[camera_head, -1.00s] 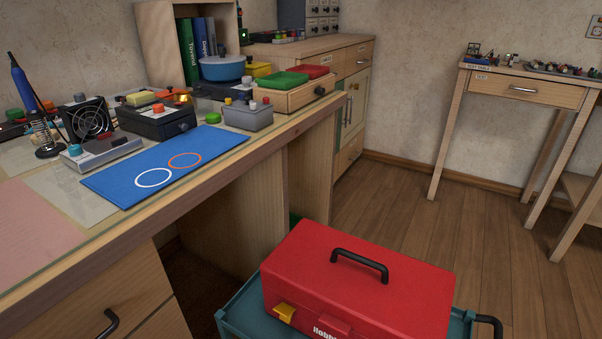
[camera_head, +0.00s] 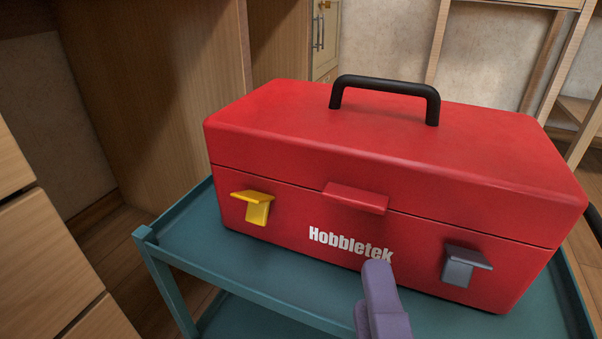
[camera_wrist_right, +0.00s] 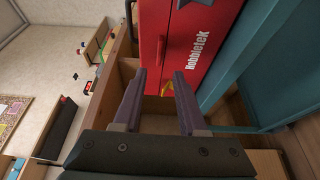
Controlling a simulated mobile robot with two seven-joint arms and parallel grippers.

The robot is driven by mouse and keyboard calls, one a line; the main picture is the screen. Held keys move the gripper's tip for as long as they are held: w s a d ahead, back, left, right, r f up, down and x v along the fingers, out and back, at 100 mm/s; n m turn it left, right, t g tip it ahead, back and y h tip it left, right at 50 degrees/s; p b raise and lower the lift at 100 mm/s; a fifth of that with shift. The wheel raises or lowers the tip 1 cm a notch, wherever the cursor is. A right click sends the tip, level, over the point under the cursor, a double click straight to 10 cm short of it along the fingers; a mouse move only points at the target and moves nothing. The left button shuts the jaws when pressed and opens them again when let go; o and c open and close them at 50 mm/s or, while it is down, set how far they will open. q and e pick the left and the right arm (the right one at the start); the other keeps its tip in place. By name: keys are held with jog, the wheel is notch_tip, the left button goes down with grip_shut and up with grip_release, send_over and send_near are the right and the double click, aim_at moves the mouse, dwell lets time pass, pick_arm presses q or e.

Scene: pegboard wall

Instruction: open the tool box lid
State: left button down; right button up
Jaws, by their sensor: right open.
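The red tool box (camera_head: 290,195) stands on a teal cart, with its lid (camera_head: 300,120) down and a black handle (camera_head: 385,87) on top. A yellow latch (camera_head: 256,208) is on the front left and a grey latch (camera_head: 462,268) on the front right; both stick out from the front. A red tab (camera_head: 356,198) is on the lid's front edge between them. My right gripper (camera_head: 378,292) is in front of the box, below the lettering. In the right wrist view its two fingers (camera_wrist_right: 160,85) are apart and empty, facing the box (camera_wrist_right: 205,30). My left gripper is not in view.
The teal cart (camera_head: 185,225) extends around the box, with a raised rim. The wooden workbench (camera_head: 180,90) stands close on the left. Wooden furniture (camera_head: 560,60) is behind at the right.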

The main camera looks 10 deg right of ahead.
aim_at(355, 207)
jog(key=w+b, duration=0.1)
jog(key=w, duration=0.2)
jog(key=w+d, duration=0.1)
jog(key=w, duration=0.2)
jog(key=w+d+b, duration=0.1)
jog(key=w, duration=0.2)
jog(key=shift+b, duration=0.3)
grip_shut()
dwell(1.0)
